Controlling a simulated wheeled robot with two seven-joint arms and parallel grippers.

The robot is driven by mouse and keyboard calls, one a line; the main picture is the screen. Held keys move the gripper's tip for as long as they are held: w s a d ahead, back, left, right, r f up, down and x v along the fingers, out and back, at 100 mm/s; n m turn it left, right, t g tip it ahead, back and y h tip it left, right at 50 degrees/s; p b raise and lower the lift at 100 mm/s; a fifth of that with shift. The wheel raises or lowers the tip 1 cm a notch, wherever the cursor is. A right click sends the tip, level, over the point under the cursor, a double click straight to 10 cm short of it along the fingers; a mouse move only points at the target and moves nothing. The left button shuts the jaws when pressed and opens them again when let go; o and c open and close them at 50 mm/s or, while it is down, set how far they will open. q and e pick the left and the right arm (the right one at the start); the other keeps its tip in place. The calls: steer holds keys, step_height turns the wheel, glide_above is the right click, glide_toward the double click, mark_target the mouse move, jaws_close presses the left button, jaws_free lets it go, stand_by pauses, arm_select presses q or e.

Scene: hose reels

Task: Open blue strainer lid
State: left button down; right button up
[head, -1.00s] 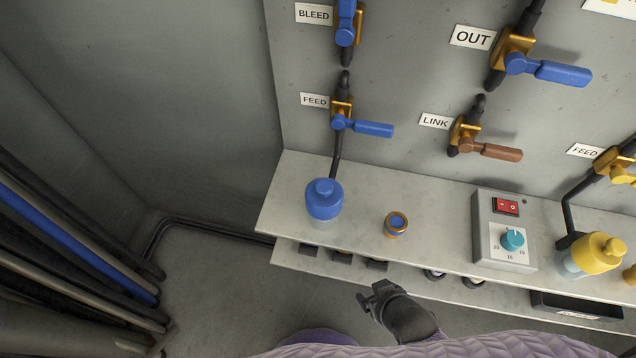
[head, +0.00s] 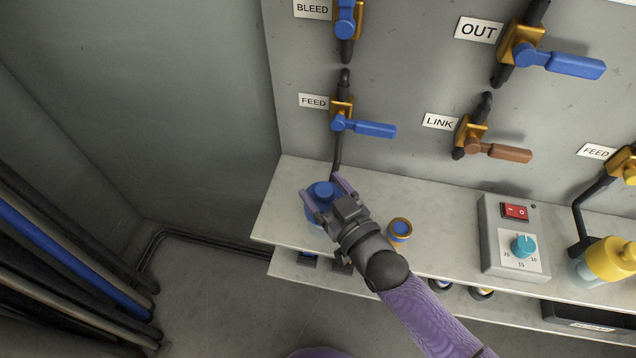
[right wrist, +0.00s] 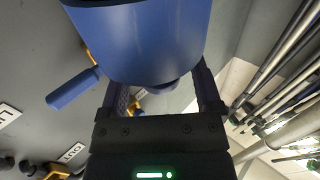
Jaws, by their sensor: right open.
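The blue strainer lid (head: 321,190) tops the strainer on the left part of the shelf, partly hidden by my right gripper. My right gripper (head: 328,193) is open, with its two purple fingers on either side of the lid. In the right wrist view the blue lid (right wrist: 143,40) fills the top middle, and the open fingers (right wrist: 160,88) flank its lower end. I cannot tell whether the fingers touch it. My left gripper is not in view.
A small brass fitting with a blue centre (head: 400,228) stands close to the right of my gripper. The blue-handled FEED valve (head: 368,128) is on the wall above. A grey switch box (head: 511,235) and a yellow-lidded strainer (head: 612,258) stand farther right on the shelf (head: 450,215).

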steer(key=shift+x, duration=1.1)
steer(key=shift+c, duration=0.3)
jaws_close()
